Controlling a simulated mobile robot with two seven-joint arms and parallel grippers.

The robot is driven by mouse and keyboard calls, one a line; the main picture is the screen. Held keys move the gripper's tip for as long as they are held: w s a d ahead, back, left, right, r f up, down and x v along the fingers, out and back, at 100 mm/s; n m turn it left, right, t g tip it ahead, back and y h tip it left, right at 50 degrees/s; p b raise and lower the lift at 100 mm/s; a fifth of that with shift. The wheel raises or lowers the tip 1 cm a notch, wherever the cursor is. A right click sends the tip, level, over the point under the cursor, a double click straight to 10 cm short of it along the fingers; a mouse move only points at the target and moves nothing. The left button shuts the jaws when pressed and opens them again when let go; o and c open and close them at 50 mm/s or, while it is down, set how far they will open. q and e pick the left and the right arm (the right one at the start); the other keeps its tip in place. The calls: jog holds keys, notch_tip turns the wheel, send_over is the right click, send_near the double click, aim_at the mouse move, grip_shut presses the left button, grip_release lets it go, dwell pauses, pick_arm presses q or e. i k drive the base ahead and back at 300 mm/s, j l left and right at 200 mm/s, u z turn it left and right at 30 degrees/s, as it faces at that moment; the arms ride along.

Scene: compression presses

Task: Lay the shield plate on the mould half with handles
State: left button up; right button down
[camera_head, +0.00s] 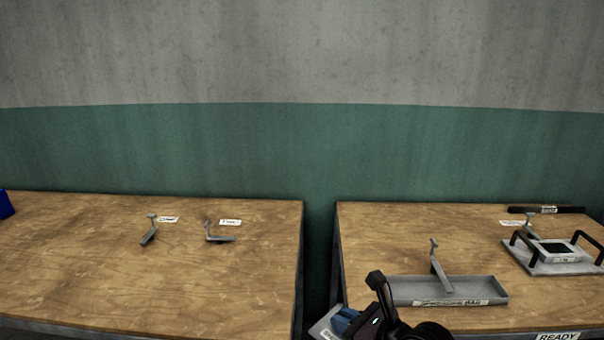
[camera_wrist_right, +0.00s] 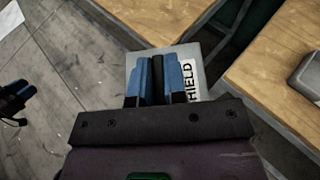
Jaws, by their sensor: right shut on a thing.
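The shield plate (camera_wrist_right: 189,52) is a flat light-grey plate with a white label reading "HIELD", the rest of the word covered. My right gripper (camera_wrist_right: 160,80) is shut on it with blue fingers. In the head view the plate's corner (camera_head: 322,328) and my right gripper (camera_head: 345,318) show at the bottom, in front of the gap between the two tables. The mould half with handles (camera_head: 568,268) is a grey plate with two black handles on the right table. A small pale block with a dark top (camera_head: 555,250) sits between its handles. My left gripper is out of the head view.
A grey tray (camera_head: 405,291) with a metal bracket stands on the right table, left of the mould half. A black bar (camera_head: 530,210) lies behind the mould half. The left table (camera_head: 80,280) holds two small brackets and is otherwise largely clear. A "READY" label (camera_head: 558,336) is at the front edge.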

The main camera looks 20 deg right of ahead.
aim_at(556, 248)
jog(key=k+l, duration=0.1)
jog(key=l, duration=0.45)
jog(key=k+l, duration=0.1)
jog(key=l, duration=0.45)
jog(key=k+l, duration=0.1)
jog(key=l, duration=0.45)
jog(key=k+l+z, duration=0.1)
jog(key=l, duration=0.45)
jog(key=i+l, duration=0.1)
jog(key=l, duration=0.6)
jog(key=i+l, duration=0.15)
jog(key=l, duration=0.2)
jog(key=i+l, duration=0.15)
jog(key=l, duration=0.2)
jog(key=i+l, duration=0.15)
jog(key=l, duration=0.15)
jog(key=l+z, duration=0.05)
